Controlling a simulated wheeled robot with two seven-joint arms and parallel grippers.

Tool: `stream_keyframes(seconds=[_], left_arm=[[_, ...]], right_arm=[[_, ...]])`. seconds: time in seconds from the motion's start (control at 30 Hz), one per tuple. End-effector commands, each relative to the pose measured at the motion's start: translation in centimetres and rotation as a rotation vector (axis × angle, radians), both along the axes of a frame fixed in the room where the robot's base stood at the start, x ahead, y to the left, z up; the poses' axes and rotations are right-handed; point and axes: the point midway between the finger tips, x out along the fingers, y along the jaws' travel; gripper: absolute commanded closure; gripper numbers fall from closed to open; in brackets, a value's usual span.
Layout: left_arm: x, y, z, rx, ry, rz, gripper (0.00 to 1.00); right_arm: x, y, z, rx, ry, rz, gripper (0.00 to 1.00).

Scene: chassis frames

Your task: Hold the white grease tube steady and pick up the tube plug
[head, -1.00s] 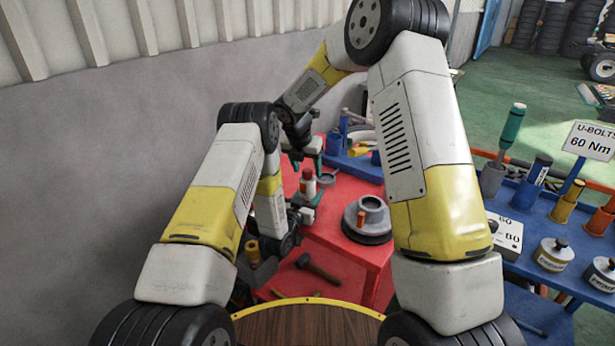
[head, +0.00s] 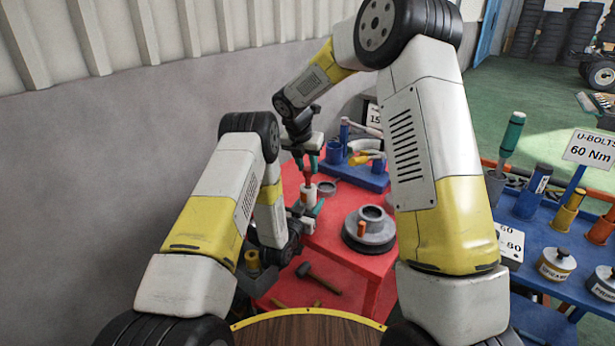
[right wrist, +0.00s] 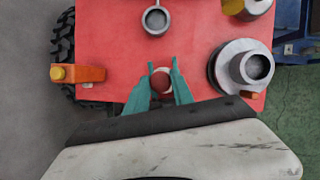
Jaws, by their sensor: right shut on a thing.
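The white grease tube (head: 309,196) stands upright on the red table, with the red tube plug (head: 308,174) at its top. My right gripper (head: 308,163) comes from above and is shut on the plug. In the right wrist view the round red plug (right wrist: 161,82) sits between the green fingertips (right wrist: 161,90), with a little white of the tube behind it. I cannot tell if the plug is still seated in the tube. My left gripper (head: 306,209) is low at the tube, its green fingers around the white body; its contact is partly hidden.
A grey hub (head: 370,228) stands right of the tube, and a small grey ring (head: 327,187) lies close behind it. A blue tray (head: 362,173) with parts is at the back. A hammer (head: 318,278) lies on the lower shelf. A blue bench (head: 550,230) is at the right.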

Motion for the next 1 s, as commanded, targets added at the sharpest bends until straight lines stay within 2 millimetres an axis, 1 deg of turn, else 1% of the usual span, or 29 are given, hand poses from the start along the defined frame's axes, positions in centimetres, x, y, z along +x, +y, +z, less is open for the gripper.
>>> stream_keyframes(seconds=[0.03, 0.1, 0.2, 0.3, 0.43, 0.67, 0.7, 0.8, 1.0], left_arm=[[0.0, 0.0, 0.0, 0.000, 0.001, 0.000, 1.00], [0.0, 0.0, 0.0, 0.000, 0.001, 0.000, 1.00], [0.0, 0.0, 0.0, 0.000, 0.001, 0.000, 1.00], [0.0, 0.0, 0.0, 0.000, 0.001, 0.000, 1.00], [0.0, 0.0, 0.0, 0.000, 0.001, 0.000, 1.00], [0.0, 0.0, 0.0, 0.000, 0.001, 0.000, 1.00], [0.0, 0.0, 0.0, 0.000, 0.001, 0.000, 0.45], [0.0, 0.0, 0.0, 0.000, 0.001, 0.000, 0.27], [0.0, 0.0, 0.0, 0.000, 0.000, 0.000, 0.27]], right_arm=[[0.1, -0.1, 1.2, 0.002, -0.003, -0.001, 1.00], [0.1, 0.0, 2.7, 0.002, -0.003, -0.002, 1.00], [0.1, -0.1, 4.3, 0.001, -0.002, -0.001, 1.00], [0.0, 0.0, 5.5, 0.000, 0.000, -0.001, 1.00], [0.0, 0.0, 6.1, -0.001, 0.001, 0.000, 1.00], [0.0, 0.0, 6.2, -0.001, 0.002, 0.001, 1.00], [0.0, 0.0, 6.2, -0.001, 0.002, 0.001, 1.00], [0.0, 0.0, 6.2, -0.001, 0.001, 0.001, 1.00], [0.0, 0.0, 6.1, -0.001, 0.001, 0.001, 1.00]])
